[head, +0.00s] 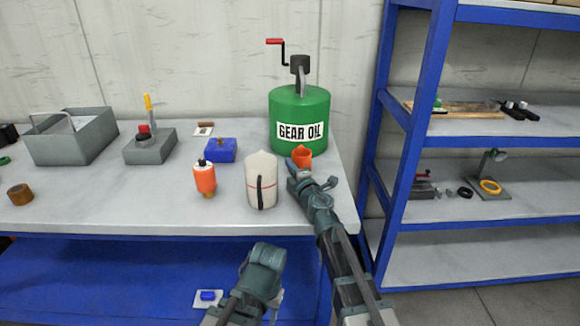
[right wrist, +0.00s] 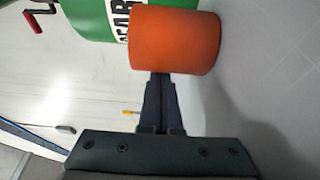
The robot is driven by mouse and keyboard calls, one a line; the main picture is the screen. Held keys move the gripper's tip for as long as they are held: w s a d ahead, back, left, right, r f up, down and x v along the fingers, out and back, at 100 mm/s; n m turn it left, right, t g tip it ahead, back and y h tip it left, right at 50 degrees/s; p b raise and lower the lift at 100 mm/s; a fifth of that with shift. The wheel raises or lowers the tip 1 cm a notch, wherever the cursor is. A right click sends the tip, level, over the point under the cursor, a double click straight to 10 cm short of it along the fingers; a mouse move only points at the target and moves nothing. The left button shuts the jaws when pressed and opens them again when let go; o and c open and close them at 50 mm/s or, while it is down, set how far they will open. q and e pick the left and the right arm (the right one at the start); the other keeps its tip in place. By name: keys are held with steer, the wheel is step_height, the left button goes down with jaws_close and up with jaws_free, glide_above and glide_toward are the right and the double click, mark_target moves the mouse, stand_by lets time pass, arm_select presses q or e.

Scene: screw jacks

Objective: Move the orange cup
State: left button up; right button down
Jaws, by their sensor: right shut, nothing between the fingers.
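The orange cup (head: 302,156) stands on the grey table, in front of the green gear oil can (head: 299,112) and near the table's right end. In the right wrist view the orange cup (right wrist: 174,40) fills the upper middle, just beyond my fingertips. My right gripper (head: 291,164) is low at the cup's front left side in the head view. Its fingers (right wrist: 160,78) are together with nothing between them, and their tips meet the cup's edge in the picture; I cannot tell whether they touch.
A white jug (head: 261,182) stands close left of my right gripper. A blue shelf rack (head: 411,130) stands to the right. The front table edge left of the jug is clear.

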steer(key=d, duration=1)
steer(key=shift+s, duration=0.1)
